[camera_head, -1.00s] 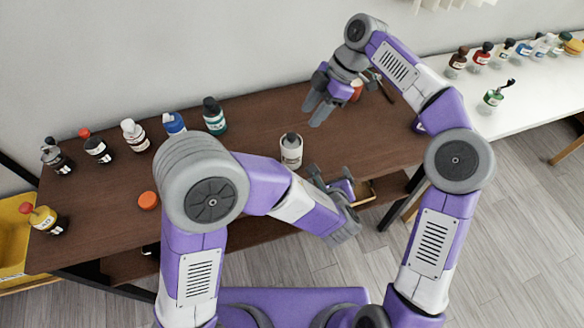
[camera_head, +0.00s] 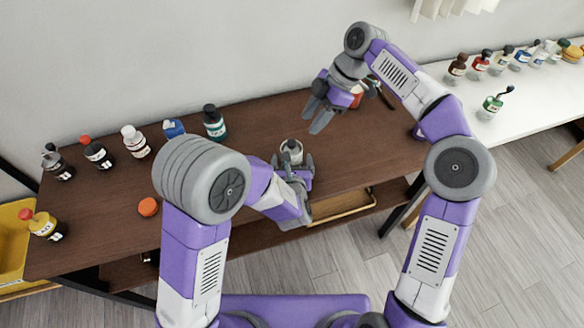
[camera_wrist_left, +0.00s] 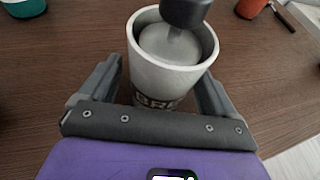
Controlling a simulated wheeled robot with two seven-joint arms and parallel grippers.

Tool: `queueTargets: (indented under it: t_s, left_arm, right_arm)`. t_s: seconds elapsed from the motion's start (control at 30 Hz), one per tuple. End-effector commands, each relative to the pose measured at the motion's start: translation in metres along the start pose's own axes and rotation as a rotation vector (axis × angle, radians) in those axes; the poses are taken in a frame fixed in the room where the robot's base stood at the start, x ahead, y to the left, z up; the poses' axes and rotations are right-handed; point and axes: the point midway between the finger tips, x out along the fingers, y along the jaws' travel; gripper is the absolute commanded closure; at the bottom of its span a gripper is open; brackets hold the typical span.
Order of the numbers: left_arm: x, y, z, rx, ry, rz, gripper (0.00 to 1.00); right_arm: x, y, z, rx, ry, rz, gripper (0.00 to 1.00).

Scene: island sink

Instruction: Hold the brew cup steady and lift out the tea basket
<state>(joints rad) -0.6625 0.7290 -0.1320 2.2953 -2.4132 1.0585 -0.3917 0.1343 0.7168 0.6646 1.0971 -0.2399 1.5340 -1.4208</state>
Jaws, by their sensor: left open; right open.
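The brew cup (camera_wrist_left: 160,75) is a white tapered cup with dark lettering, standing upright on the brown table; in the head view the cup (camera_head: 289,158) is partly hidden by my left gripper. The tea basket (camera_wrist_left: 172,43) sits inside it, a grey disc with a dark knob on top. My left gripper (camera_wrist_left: 160,85) is open, with one finger on each side of the cup; I cannot tell whether they touch it. In the head view my left gripper (camera_head: 292,168) is at the cup's near side. My right gripper (camera_head: 315,115) is open and empty above the table, right of and behind the cup.
Several bottles, including a green one (camera_head: 213,123), stand along the table's back left. An orange round thing (camera_head: 148,207) lies at the left. A red object (camera_head: 356,92) is behind my right gripper. A white table (camera_head: 530,90) holds more bottles. The brown table's middle is mostly clear.

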Motion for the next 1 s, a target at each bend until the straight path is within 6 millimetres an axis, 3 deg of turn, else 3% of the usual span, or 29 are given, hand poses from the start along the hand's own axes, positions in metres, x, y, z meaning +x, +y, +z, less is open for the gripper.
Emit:
queueTargets:
  t_s: [0.37, 0.77, 0.8, 1.0]
  left_arm:
    - [0.0079, 0.0006, 0.0001, -0.001, 0.0, 0.001, 0.1]
    - [0.0076, 0.0004, 0.0, -0.001, 0.0, 0.001, 0.69]
    - [0.0076, 0.0004, 0.0, -0.001, 0.0, 0.001, 0.41]
    - [0.0075, 0.0004, 0.0, -0.001, 0.0, 0.001, 0.69]
  right_arm:
    - [-0.0001, 0.0, -0.0001, 0.0, 0.0, 0.0, 0.57]
    - [-0.0001, 0.0, -0.0001, 0.0, 0.0, 0.0, 0.57]
    - [-0.0001, 0.0, -0.0001, 0.0, 0.0, 0.0, 0.57]
    - [-0.0001, 0.0, 0.0, 0.0, 0.0, 0.0, 0.57]
